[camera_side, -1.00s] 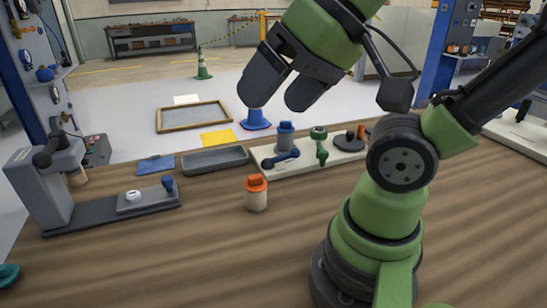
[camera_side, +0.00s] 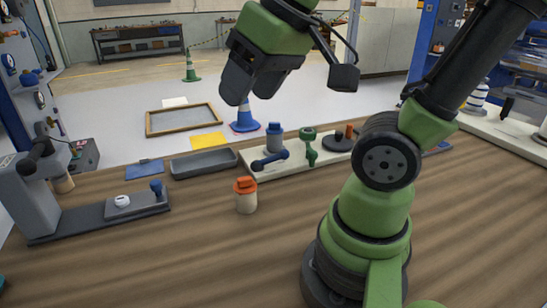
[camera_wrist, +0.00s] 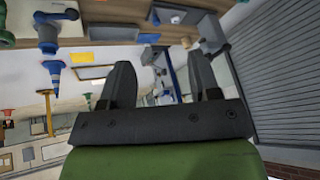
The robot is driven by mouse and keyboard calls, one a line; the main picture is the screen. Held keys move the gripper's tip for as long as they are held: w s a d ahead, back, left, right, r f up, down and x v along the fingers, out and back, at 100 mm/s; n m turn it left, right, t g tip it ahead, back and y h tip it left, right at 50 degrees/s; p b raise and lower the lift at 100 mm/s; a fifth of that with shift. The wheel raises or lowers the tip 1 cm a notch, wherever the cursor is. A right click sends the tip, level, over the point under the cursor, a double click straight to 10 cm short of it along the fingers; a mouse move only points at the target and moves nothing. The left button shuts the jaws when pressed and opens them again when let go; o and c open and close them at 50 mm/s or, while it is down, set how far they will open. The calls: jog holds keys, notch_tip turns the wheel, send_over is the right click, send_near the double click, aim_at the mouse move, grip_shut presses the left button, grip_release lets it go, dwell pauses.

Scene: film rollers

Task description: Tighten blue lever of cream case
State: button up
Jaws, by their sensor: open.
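The cream case (camera_side: 296,168) is a long flat base lying on the bench's far edge in the side view. At its left end stands a blue post (camera_side: 274,138), with the blue lever (camera_side: 268,160) low in front, pointing left. The blue lever (camera_wrist: 66,13) and post (camera_wrist: 48,40) also show upside down at the upper left of the wrist view. My gripper (camera_side: 249,98) is open and empty, above and apart from the case. In the wrist view its fingers (camera_wrist: 160,63) are spread with nothing between them.
A grey tray (camera_side: 204,165) lies left. An orange-capped jar (camera_side: 246,198) stands in front. A grey fixture (camera_side: 92,220) stands far left.

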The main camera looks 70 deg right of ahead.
jog(key=w+d+f+n+g+h, duration=0.2)
jog(key=w+d, duration=0.3)
jog(key=n+g+h, duration=0.3)
jog(key=n+g, duration=0.3)
jog(key=g, duration=0.1)
send_near(278, 156)
jog(key=d, duration=0.1)
jog(key=x, duration=1)
jog(key=shift+a+f, duration=0.15)
jog(key=shift+f, duration=0.1)
jog(key=shift+c, duration=0.2)
jog(key=shift+w, duration=0.1)
grip_shut()
